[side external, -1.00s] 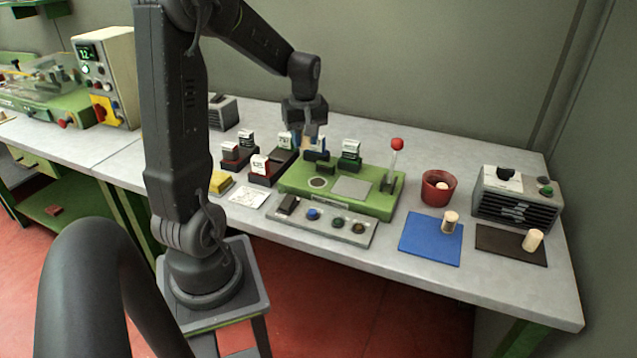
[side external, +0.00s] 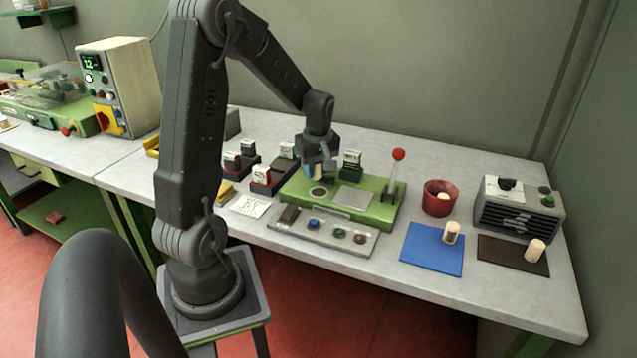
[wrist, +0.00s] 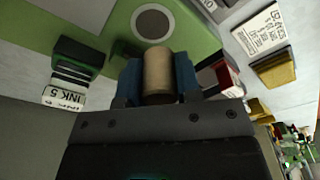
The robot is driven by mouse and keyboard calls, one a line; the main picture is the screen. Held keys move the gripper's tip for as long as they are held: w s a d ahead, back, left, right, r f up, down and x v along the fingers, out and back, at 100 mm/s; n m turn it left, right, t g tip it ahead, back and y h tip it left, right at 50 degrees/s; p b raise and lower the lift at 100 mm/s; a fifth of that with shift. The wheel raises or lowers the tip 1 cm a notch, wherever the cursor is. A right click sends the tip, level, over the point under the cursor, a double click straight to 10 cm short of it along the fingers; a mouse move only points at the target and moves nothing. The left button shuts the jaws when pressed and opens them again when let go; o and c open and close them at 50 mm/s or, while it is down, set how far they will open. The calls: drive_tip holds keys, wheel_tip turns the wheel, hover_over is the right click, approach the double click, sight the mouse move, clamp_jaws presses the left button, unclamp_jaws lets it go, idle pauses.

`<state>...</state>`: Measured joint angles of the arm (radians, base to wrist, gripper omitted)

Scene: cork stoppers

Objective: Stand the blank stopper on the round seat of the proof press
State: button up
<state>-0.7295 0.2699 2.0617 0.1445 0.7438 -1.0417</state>
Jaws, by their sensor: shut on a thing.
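My gripper (side external: 318,172) is shut on a plain tan cork stopper (wrist: 158,72). Its blue fingertips press the stopper's two sides in the wrist view (wrist: 157,80). In the side view the stopper (side external: 320,173) is partly hidden by the gripper and hangs over the back left of the green proof press (side external: 380,212). The round grey seat (side external: 318,192) is bare and lies just in front of the held stopper. The seat also shows in the wrist view (wrist: 152,22), beyond the stopper's end. I cannot tell the height gap exactly.
A red-knobbed lever (side external: 398,155) rises at the press's right. Labelled blocks stand close around, including a green one (side external: 351,165) and a red one (side external: 262,180). A button panel (side external: 325,232) lies in front. Other stoppers stand on the blue mat (side external: 425,258) and brown mat (side external: 500,250).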

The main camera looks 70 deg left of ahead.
sight(319, 178)
drive_tip(key=shift+w+d+f, duration=0.15)
drive_tip(key=shift+w+f, duration=0.05)
drive_tip(key=shift+w, duration=0.1)
drive_tip(key=shift+f, duration=2)
drive_tip(key=shift+f, duration=0.2)
drive_tip(key=o, duration=0.7)
drive_tip(key=shift+c, duration=0.2)
